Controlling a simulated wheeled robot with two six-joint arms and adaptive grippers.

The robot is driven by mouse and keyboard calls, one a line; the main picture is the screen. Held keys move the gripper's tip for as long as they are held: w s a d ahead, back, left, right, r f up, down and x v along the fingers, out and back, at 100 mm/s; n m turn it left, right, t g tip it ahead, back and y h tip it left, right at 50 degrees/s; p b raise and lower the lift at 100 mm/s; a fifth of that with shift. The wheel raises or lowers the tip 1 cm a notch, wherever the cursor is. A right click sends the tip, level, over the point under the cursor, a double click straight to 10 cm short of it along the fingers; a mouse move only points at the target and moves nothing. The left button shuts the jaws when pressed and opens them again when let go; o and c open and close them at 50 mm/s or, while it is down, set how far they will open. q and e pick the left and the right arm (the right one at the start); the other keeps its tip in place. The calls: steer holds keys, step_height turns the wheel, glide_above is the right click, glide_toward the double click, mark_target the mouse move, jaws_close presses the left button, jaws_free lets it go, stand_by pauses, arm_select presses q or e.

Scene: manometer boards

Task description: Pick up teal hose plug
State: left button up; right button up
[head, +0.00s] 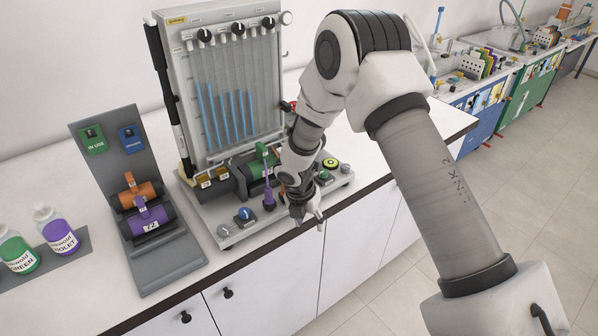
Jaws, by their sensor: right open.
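My right gripper (312,217) points down at the front edge of the manometer board's base (283,219), right of the purple upright piece (268,194). It is open, and I see nothing between its fingers. I cannot make out a teal hose plug for certain; my right arm and gripper cover part of the base. A green cylinder with a green upright handle (262,153) lies on the base, partly behind my wrist. My left gripper is out of view.
A grey stand (160,262) at left holds orange (135,190) and purple (148,216) cylinders. Green (18,254) and violet (57,230) bottles stand further left. The tall gauge panel (222,90) rises behind the base. A blue knob (244,214) sits at its front left.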

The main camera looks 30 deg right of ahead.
steer(key=w+d+r+t+p, duration=0.1)
steer(key=w+d+r, duration=0.1)
steer(key=w+r, duration=0.35)
steer(key=w+d+r+t, duration=0.2)
steer(key=r, duration=0.6)
steer(key=shift+n+h, duration=0.3)
steer(key=shift+h, duration=0.1)
steer(key=p+x, duration=0.2)
steer(key=x, duration=0.4)
steer(key=shift+w+d+f, duration=0.1)
steer(key=shift+w+f, duration=0.1)
steer(key=shift+f, duration=0.3)
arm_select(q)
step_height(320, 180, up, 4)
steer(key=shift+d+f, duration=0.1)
arm_select(e)
jaws_close()
